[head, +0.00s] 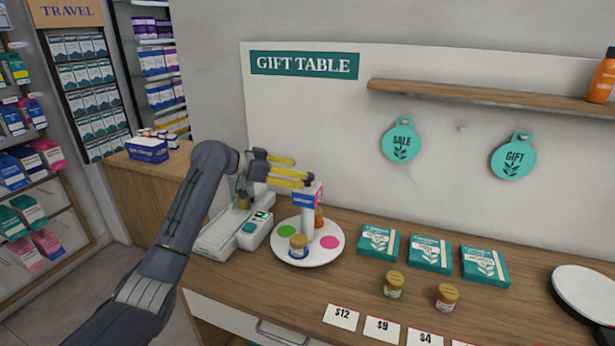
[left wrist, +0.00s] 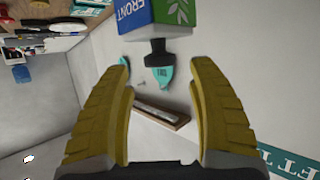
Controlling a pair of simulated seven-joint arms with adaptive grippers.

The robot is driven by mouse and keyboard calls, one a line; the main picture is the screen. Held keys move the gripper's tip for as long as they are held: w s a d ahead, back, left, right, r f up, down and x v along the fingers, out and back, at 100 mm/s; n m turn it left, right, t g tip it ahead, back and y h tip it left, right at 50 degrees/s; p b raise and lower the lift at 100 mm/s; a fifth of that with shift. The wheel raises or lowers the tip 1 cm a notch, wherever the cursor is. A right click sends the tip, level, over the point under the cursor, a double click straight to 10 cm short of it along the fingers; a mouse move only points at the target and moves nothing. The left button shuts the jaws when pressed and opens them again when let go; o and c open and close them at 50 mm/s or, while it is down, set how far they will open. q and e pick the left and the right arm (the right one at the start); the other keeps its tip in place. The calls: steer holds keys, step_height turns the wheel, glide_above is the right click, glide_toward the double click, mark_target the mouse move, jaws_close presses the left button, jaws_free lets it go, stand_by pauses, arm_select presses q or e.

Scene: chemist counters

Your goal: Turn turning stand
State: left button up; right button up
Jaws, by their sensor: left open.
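The turning stand is a white round plate (head: 293,252) on the wooden counter, with green and pink dots. A white post (head: 309,225) rises from it and carries a small box-shaped sign (head: 305,199) with pink and blue faces. A small jar (head: 298,246) stands on the plate's front. My left gripper (head: 302,170) is open and empty, just above the sign. In the left wrist view, a sign block (left wrist: 150,14) with blue "FRONT" and green faces shows beyond the open fingers (left wrist: 160,75). My right gripper is out of view.
A grey device (head: 236,229) with a green display stands left of the plate. Several teal boxes (head: 430,253) and two jars (head: 394,284) are to the right. Price cards (head: 341,316) line the front edge. A wooden shelf (head: 480,95) and teal tags (head: 401,142) are on the wall.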

mark_target(309, 174)
arm_select(q)
steer(key=shift+x, duration=2.3)
steer(key=c, duration=1.2)
steer(key=shift+r, duration=0.1)
jaws_close()
steer(key=shift+r, duration=0.1)
